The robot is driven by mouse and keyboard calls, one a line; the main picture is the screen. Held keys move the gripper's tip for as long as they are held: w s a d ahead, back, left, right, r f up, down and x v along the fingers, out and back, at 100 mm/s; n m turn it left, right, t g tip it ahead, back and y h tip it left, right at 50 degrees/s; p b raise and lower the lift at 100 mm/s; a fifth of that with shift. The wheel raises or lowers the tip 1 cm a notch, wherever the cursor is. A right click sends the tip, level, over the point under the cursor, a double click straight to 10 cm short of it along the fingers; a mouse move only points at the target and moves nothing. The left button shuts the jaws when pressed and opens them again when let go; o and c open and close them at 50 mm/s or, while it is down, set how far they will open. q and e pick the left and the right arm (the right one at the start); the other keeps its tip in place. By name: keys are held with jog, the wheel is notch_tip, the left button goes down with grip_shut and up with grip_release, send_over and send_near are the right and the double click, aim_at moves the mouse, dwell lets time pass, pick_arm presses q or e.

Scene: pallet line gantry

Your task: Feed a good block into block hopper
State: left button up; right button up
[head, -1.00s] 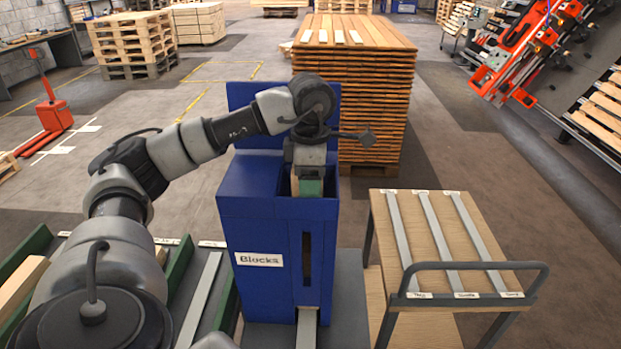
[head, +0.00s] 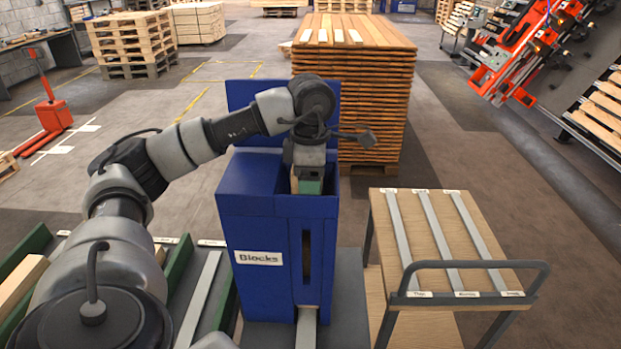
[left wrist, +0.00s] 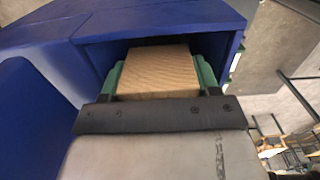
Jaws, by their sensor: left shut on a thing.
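The blue block hopper (head: 260,206) with a "Blocks" label stands in the middle of the head view. My left gripper (head: 308,186) points down into the open top of its right-hand shaft. In the left wrist view the left gripper (left wrist: 158,82) has green fingers shut on a light wooden block (left wrist: 158,72), inside the mouth of the blue hopper (left wrist: 150,22). The block's lower part is hidden in the shaft. I cannot tell whether it touches anything below. My right gripper is not in view.
A cart (head: 452,240) with labelled metal strips and a dark handle stands right of the hopper. A tall stack of boards (head: 352,95) is behind it. Green rails (head: 178,265) and wood lie at the lower left. Open floor is at the right.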

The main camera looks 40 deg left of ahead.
pick_arm(q)
jog(key=shift+f, duration=0.4)
jog(key=o, duration=0.8)
jog(key=shift+r+b, duration=0.3)
jog(key=shift+b, duration=0.05)
jog(key=shift+o, duration=1.1)
notch_tip(320, 180, up, 5)
jog(key=shift+b, duration=0.4)
notch_tip(320, 180, up, 5)
jog(key=shift+r+p, duration=0.15)
jog(key=shift+p, duration=1.05)
